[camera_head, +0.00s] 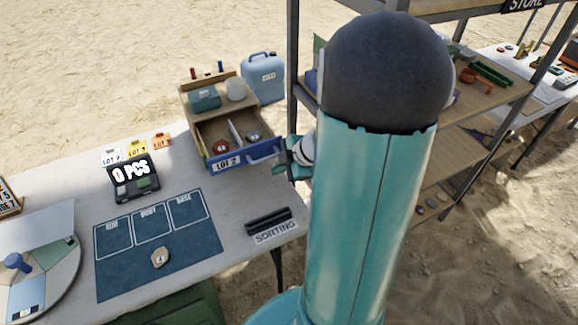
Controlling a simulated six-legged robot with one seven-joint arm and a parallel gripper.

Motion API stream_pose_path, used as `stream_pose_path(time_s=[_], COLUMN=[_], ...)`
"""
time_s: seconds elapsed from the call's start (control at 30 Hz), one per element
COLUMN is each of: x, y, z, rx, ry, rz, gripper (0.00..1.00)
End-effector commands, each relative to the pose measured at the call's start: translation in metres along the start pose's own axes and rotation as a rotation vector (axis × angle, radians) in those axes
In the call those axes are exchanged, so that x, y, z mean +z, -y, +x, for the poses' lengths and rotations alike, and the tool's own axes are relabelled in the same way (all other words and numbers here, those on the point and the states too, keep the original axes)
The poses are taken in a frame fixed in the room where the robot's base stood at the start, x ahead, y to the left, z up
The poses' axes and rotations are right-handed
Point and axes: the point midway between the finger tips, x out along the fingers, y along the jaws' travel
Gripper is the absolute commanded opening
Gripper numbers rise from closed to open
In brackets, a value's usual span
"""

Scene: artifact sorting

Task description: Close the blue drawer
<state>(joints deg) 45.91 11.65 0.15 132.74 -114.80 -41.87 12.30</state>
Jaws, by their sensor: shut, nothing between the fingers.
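The blue drawer (246,162) is pulled open from a wooden cabinet (186,97) on the table, with a "LOT 2" label on its front. Its blue handle (264,155) is at the right side of the front. A reddish piece (221,146) and a grey-blue piece (253,136) lie inside, with a pale divider between them. My gripper (284,166) is shut and empty, just right of the handle. My teal arm hides part of it, and I cannot tell whether it touches the drawer.
A teal box (204,98) and a pale round jar (237,89) stand on the cabinet. A blue jerrycan (263,78) is behind it. A blue sorting mat (150,262) with a stone piece (159,258) lies in front. Metal shelving (293,60) stands to the right.

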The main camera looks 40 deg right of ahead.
Motion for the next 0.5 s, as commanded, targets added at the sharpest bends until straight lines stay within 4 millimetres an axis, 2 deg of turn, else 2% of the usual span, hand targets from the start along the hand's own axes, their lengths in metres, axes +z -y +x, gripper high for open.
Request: stream_pose_path(time_s=[0.03,0.2,0.5], x=[-0.001,-0.003,-0.004], y=[-0.008,-0.023,-0.025], z=[0.003,0.009,0.010], rx=[0.000,0.000,-0.001], ry=[-0.001,-0.001,0.000], rz=[-0.002,-0.002,-0.001], gripper=[0.00,0.00,0.00])
